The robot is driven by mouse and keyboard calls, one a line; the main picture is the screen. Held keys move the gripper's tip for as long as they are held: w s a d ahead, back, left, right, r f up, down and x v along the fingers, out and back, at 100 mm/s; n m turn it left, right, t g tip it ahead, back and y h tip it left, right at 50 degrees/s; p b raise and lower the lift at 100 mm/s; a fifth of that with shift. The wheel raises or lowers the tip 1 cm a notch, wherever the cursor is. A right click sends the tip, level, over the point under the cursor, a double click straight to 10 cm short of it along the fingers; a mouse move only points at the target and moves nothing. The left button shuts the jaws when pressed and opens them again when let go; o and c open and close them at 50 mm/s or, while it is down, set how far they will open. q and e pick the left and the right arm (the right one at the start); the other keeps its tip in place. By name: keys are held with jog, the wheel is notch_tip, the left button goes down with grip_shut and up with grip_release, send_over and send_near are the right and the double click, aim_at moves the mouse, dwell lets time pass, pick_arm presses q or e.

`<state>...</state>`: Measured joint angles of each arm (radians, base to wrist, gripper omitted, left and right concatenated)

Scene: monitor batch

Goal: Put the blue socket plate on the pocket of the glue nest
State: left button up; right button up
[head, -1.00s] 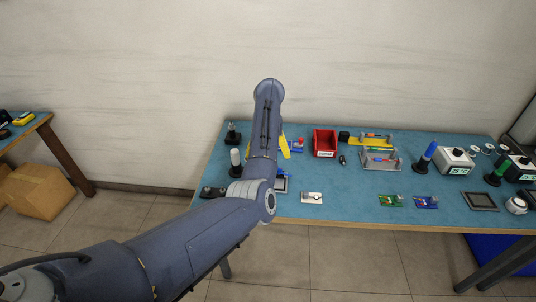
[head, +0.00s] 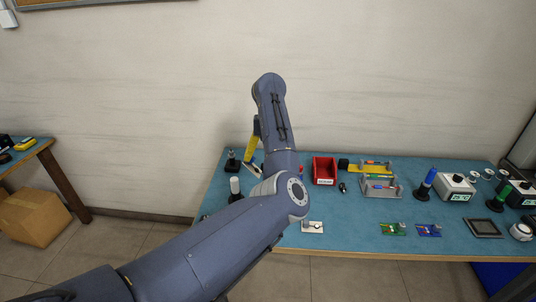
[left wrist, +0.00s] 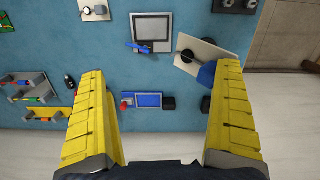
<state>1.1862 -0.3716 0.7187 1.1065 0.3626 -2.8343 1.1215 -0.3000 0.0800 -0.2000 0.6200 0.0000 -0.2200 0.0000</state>
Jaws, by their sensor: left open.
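A flat blue plate (left wrist: 143,101), apparently the socket plate, lies on the table in the left wrist view, with a red knob at one end. A grey frame (left wrist: 152,20) with a recessed pocket, apparently the glue nest, lies above it in that view, with a small blue part at its edge. In the head view my arm hides both. My left gripper (left wrist: 160,72) is open and empty, its yellow fingers wide apart above the table, the blue plate showing between them. In the head view the gripper (head: 252,160) is partly behind my arm. My right gripper is not in view.
A pale piece with a blue end (left wrist: 207,74) stands near the finger on the right of the left wrist view. A black block (left wrist: 168,103) is beside the blue plate. A red bin (head: 324,171), grey rack (head: 381,188) and white knobbed plate (head: 313,227) stand right of my arm.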

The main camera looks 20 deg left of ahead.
pick_arm(q)
jog(key=shift+r, duration=0.7)
jog(key=shift+c, duration=0.2)
grip_shut()
dwell(0.5)
notch_tip(320, 180, down, 12)
jog(key=s, duration=0.1)
jog(key=shift+f, duration=0.2)
dwell(0.4)
